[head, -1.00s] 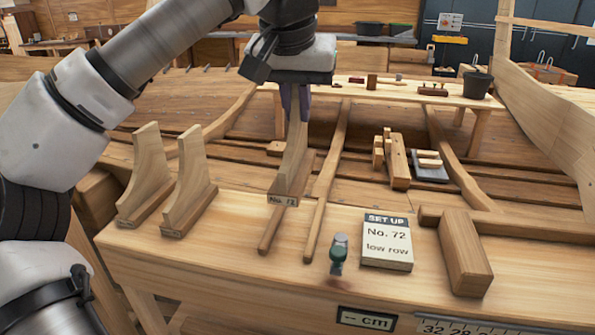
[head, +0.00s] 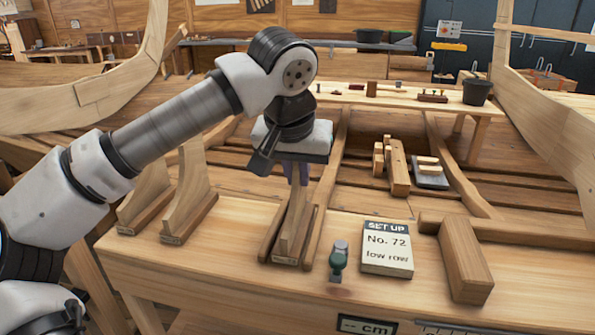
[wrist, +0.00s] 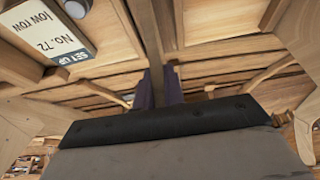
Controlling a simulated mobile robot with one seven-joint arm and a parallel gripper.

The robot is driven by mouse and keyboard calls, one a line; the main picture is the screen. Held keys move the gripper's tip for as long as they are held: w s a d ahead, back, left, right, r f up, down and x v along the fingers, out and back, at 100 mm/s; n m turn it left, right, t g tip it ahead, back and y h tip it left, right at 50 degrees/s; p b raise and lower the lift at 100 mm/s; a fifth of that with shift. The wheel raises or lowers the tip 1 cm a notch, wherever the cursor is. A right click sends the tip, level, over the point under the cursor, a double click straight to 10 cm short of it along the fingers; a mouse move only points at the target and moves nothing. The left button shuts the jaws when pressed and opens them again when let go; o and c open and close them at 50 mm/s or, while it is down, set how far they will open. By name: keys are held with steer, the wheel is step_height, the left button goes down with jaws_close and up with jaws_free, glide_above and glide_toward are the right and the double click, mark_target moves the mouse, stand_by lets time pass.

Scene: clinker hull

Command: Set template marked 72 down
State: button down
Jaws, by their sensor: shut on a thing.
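The wooden template marked 72 (head: 292,222) stands upright in the head view, its foot low between two wooden rails (head: 309,238) on the bench. Its front label looks too small to read now. I cannot tell whether the foot touches the bench top. My gripper (head: 297,182) is above it, shut on its upper part. In the wrist view my gripper's dark fingers (wrist: 159,88) are close together around the template. The set-up card (head: 387,248) reads "No. 72 low row" and lies right of the rails; it also shows in the wrist view (wrist: 48,35).
Two other templates (head: 190,195) (head: 143,195) stand at the bench's left. A wooden block (head: 465,262) lies at the right. A rear bench (head: 340,97) carries small tools and a black bucket (head: 477,88).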

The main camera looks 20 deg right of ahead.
mark_target(291, 219)
steer(key=shift+f, duration=0.2)
steer(key=c, duration=1.5)
jaws_free()
steer(key=shift+r, duration=0.1)
steer(key=v, duration=1.2)
steer(key=shift+r, duration=0.2)
